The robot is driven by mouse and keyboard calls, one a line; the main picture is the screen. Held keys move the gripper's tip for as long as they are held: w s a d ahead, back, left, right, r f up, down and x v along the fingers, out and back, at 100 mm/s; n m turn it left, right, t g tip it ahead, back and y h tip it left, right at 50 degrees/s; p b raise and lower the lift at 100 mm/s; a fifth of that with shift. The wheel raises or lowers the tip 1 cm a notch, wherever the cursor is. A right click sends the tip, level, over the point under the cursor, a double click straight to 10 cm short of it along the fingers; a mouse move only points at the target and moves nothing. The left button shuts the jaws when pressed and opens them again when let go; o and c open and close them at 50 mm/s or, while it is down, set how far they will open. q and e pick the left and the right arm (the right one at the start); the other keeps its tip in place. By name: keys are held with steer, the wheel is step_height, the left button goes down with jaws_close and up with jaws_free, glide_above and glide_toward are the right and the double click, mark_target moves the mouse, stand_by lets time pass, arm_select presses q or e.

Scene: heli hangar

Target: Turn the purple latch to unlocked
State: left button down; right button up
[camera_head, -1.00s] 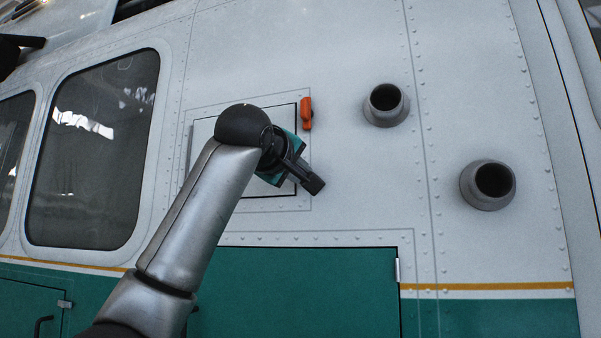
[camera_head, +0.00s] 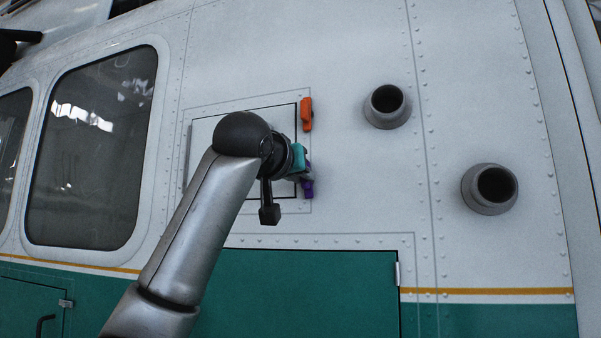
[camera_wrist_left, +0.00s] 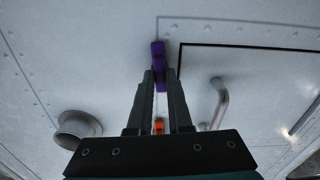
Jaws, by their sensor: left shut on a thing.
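The purple latch (camera_head: 308,188) sits at the lower right edge of a small square hatch (camera_head: 284,188) on the helicopter's side. In the head view my left gripper (camera_head: 304,170) covers its upper part; the part below sticks out, pointing roughly downward. In the left wrist view the purple latch (camera_wrist_left: 158,50) shows beyond and between my left fingertips (camera_wrist_left: 161,78), which are shut on it. The exact contact is partly hidden by the fingers. My right gripper is in neither view.
An orange latch (camera_head: 306,114) sits above on the same hatch edge. A grey handle (camera_wrist_left: 220,100) shows on the hatch in the wrist view. Two grey round pipes (camera_head: 387,106) (camera_head: 490,189) stick out to the right. A green panel (camera_head: 310,290) lies below.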

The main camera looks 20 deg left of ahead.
arm_select(q)
steer(key=shift+m, duration=0.5)
steer(key=shift+f, duration=0.1)
steer(key=c, duration=0.8)
jaws_free()
steer(key=shift+c, duration=0.2)
steer(key=s+b, duration=0.6)
steer(key=s, duration=0.9)
steer(key=shift+a, duration=0.3)
